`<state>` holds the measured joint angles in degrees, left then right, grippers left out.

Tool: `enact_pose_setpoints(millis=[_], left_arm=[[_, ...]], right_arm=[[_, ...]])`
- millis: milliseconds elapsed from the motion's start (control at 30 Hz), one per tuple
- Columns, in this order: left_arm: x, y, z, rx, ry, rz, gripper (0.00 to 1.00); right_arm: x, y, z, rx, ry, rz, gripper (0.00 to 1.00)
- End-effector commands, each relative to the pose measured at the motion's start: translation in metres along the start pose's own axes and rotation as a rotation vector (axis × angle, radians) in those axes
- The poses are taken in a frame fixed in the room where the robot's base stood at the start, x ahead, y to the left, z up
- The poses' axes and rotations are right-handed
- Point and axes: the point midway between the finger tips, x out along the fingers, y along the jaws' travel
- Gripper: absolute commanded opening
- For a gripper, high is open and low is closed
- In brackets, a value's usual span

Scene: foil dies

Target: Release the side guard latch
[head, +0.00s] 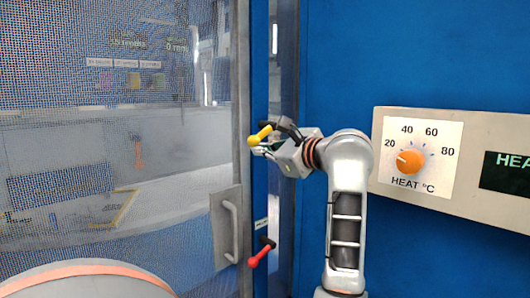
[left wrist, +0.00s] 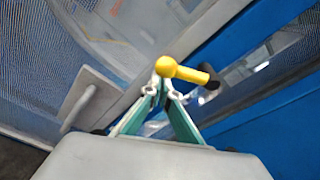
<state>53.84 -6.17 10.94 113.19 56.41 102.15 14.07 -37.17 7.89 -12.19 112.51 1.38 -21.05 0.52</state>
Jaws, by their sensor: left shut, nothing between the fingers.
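Two latch levers sit on the blue post beside the mesh guard door (head: 90,60): one with a yellow knob (head: 255,138) above, one with a red knob (head: 258,258) below. I cannot tell from the labels which is the side guard latch. My left gripper (head: 262,150) is shut and empty, with its fingertips right by the yellow lever. In the left wrist view the yellow knob (left wrist: 180,70) lies just beyond the fingertips (left wrist: 165,92); whether they touch it I cannot tell. My right gripper is not in view.
The guard door has a grey pull handle (head: 230,230) at its right edge. A heat panel with an orange dial (head: 410,160) is on the blue wall to the right. A narrow window strip (head: 283,60) runs up beside the post. Machinery shows behind the mesh.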

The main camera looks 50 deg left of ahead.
Motion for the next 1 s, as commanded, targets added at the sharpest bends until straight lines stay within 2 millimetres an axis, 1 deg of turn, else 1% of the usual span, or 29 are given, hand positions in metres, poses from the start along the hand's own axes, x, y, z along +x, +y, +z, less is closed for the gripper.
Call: enact_pose_setpoints(millis=[100,400,1000], left_arm=[[-0.001,0.001,0.005,-0.004,-0.001,0.001,0.00],[-0.002,0.001,0.011,-0.004,-0.003,0.000,0.00],[-0.003,0.001,0.015,-0.006,-0.008,0.000,0.00]], right_arm=[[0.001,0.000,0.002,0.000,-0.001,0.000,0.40],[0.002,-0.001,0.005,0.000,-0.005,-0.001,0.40],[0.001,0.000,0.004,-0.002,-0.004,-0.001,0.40]])
